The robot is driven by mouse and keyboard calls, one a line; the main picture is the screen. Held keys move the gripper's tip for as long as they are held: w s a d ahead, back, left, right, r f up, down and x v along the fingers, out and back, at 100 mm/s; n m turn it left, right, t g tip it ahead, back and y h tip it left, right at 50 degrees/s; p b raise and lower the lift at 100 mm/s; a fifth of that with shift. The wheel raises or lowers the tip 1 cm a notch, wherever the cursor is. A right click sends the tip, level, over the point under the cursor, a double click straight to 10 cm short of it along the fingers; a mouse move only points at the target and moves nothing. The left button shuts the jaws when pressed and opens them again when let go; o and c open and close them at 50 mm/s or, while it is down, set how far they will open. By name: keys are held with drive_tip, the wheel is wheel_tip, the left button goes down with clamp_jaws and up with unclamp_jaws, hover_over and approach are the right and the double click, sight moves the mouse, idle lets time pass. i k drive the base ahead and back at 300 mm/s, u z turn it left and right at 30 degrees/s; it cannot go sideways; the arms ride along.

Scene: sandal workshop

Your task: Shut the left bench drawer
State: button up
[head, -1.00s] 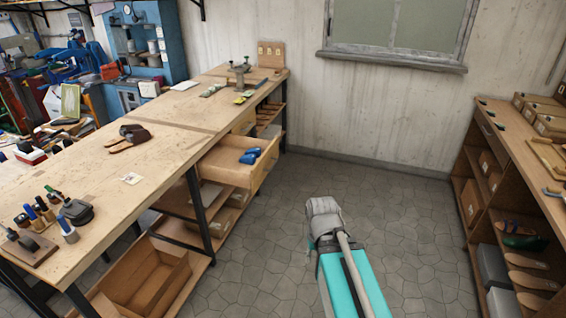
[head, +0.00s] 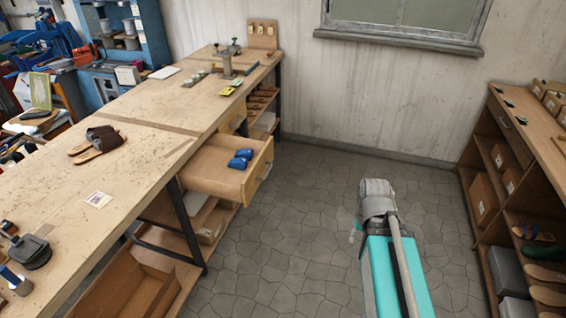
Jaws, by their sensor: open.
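The left bench drawer (head: 247,184) is a light wooden drawer pulled well out from under the long workbench (head: 150,124). Its front faces right, over the floor. Two small blue items (head: 240,159) lie inside it. My teal arm with its grey end stands to the right of the drawer, with a clear gap of floor between them.
Brown sandals (head: 97,145) and tools lie on the bench. An open wooden box (head: 125,290) sits on the low shelf. A shelf unit (head: 505,165) with boxes and sandals stands at the right. The stone floor (head: 300,230) between is clear.

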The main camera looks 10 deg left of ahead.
sight(207, 172)
drive_tip(key=i, duration=0.9)
drive_tip(key=u, duration=0.25)
